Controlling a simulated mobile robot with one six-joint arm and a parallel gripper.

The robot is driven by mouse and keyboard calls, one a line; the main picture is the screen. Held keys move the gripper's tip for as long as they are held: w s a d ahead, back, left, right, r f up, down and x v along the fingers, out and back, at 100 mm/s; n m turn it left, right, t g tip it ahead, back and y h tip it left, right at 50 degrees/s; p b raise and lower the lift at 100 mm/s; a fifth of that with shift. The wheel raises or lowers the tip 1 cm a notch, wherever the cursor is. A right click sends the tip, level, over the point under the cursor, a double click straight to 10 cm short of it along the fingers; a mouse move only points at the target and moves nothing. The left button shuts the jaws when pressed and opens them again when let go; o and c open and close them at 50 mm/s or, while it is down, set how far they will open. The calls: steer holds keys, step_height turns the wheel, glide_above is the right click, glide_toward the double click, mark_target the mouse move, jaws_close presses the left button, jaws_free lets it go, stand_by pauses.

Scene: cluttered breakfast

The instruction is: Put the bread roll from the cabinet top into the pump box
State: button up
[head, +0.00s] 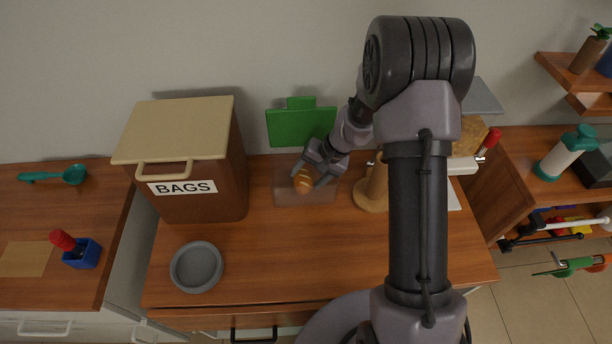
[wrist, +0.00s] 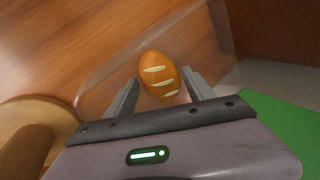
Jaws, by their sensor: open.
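The bread roll (head: 303,180), orange-brown with pale slashes, lies on or in a clear tray or box (head: 283,197) on the wooden cabinet top. The roll also shows in the wrist view (wrist: 159,76). My gripper (head: 313,178) is open right at the roll. In the wrist view my gripper's fingers (wrist: 161,84) stand on either side of the roll's near part, with gaps visible. A white and teal pump flask (head: 562,155) stands at the right beside a dark box (head: 597,168). I cannot tell for sure which container is the pump box.
A brown BAGS bin (head: 198,200) with a tan lid stands left of the roll. A grey bowl (head: 196,267) sits at the front left. A green board (head: 300,126) stands behind the roll, and a round wooden stand (head: 367,198) is just right. The front middle is clear.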

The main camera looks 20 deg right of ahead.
steer(key=p+v, duration=0.5)
steer(key=v, duration=1.1)
steer(key=shift+r, duration=0.2)
